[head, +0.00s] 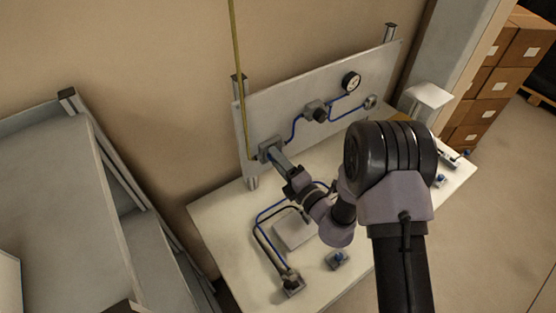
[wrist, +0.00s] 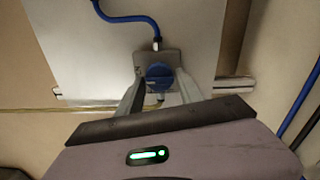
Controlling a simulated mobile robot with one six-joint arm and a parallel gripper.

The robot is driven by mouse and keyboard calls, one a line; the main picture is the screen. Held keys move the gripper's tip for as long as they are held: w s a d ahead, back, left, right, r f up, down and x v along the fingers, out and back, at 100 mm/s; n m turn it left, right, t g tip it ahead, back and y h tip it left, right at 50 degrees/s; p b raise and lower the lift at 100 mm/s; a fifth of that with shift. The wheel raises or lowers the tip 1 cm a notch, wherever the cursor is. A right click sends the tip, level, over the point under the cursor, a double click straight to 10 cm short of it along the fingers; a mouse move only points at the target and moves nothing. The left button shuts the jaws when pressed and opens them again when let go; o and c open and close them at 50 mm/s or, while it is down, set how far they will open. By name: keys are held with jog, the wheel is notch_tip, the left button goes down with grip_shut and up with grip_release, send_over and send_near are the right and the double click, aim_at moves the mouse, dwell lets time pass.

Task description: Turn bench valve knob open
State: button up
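A blue round valve knob (wrist: 159,76) on a grey valve body (wrist: 172,56) is near the middle of the wrist view. My gripper (wrist: 160,84) has one finger on each side of this knob, spread apart, with the tips close to its edges. I cannot tell whether the fingers press on it. In the head view my gripper (head: 274,156) reaches the grey valve body (head: 266,148) at the left end of the upright white panel (head: 300,90). The knob is hidden behind my gripper there.
A dark-knobbed fitting (head: 320,114) and a round gauge (head: 351,82) are on the panel, joined by blue tubes. The white bench (head: 225,225) holds a grey plate (head: 295,229) and several small fittings. Grey shelving (head: 70,200) stands left, and cardboard boxes (head: 500,85) are stacked right.

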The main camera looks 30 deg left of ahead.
jog(key=shift+o, duration=1.1)
jog(key=v, duration=1.7)
jog(key=shift+d+b, duration=0.2)
jog(key=shift+b, duration=0.25)
jog(key=shift+s, duration=0.1)
